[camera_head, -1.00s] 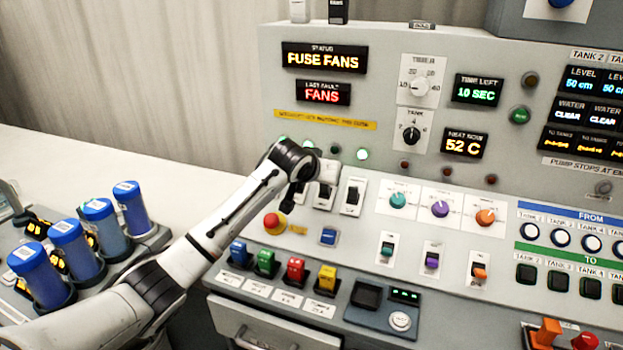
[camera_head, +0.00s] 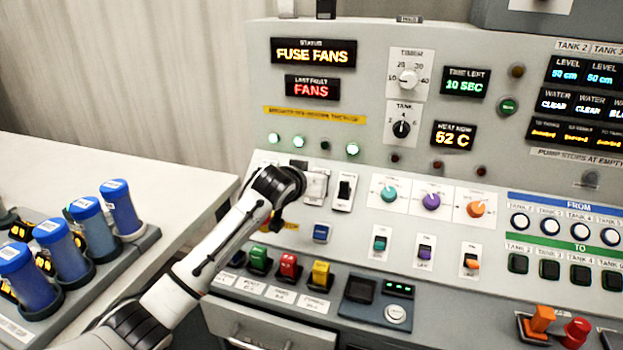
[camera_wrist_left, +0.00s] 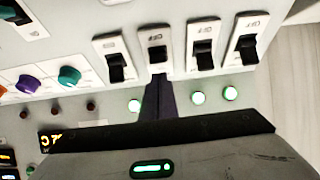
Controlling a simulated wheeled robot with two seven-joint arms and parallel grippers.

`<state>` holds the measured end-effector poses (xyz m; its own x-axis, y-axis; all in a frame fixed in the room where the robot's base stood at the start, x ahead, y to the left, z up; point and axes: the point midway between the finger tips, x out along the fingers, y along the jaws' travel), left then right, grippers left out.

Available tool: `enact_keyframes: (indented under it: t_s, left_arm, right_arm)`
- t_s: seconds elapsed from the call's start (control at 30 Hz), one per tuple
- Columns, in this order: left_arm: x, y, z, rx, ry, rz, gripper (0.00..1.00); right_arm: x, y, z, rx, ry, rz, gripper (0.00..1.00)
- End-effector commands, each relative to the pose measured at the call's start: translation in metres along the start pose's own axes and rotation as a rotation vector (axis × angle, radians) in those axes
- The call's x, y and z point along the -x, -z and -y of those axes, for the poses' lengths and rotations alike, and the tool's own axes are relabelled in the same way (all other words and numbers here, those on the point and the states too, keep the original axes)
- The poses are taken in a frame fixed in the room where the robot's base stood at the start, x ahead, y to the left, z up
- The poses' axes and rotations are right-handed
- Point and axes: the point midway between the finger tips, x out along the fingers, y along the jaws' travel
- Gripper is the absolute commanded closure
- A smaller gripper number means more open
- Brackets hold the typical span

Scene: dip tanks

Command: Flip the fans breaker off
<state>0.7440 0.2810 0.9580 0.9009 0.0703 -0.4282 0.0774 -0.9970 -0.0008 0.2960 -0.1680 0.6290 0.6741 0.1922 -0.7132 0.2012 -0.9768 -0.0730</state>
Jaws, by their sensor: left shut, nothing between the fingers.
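A row of black breaker switches with white plates shows in the left wrist view. The small labels are too blurred to read, so I cannot tell by label which is the fans breaker. My left gripper (camera_wrist_left: 159,82) is shut and empty. Its tips are right at the lower edge of the second switch from the left (camera_wrist_left: 157,54), whose lever sits differently from its neighbours; I cannot tell whether they touch. In the head view my left wrist covers most of the row, leaving the rightmost breaker (camera_head: 344,190) clear. The status display (camera_head: 313,52) reads FUSE FANS.
The lamp above the third breaker (camera_head: 325,145) is dark; the others glow. The fault display (camera_head: 312,87) reads FANS. Coloured knobs (camera_head: 431,201) and small switches lie to the right. Blue canisters (camera_head: 63,243) stand at the left.

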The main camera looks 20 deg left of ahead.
Motion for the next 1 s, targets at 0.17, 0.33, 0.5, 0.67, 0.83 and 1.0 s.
enact_keyframes:
  t_s: [0.17, 0.33, 0.5, 0.67, 0.83, 1.0]
  left_arm:
    - [-0.007, 0.005, -0.001, 0.001, -0.001, -0.002, 1.00]
    - [-0.012, 0.007, 0.000, 0.001, -0.001, -0.001, 1.00]
    - [-0.012, 0.007, 0.000, 0.001, -0.001, -0.001, 1.00]
    - [-0.011, 0.010, 0.000, 0.001, -0.001, -0.001, 1.00]
    - [-0.006, 0.029, 0.003, 0.003, 0.002, -0.002, 1.00]
    - [0.001, 0.045, 0.006, 0.004, 0.005, 0.001, 1.00]
  right_arm:
    - [0.000, 0.000, 0.000, 0.000, 0.001, -0.001, 0.69]
    - [0.000, 0.000, 0.001, -0.001, 0.001, -0.002, 0.69]
    - [0.000, 0.001, 0.001, -0.001, 0.001, -0.003, 0.69]
    - [0.002, 0.003, 0.001, -0.001, 0.001, -0.003, 0.69]
    - [0.016, 0.015, 0.002, -0.002, 0.001, -0.002, 0.69]
    - [0.029, 0.028, 0.004, -0.003, 0.001, -0.005, 0.69]
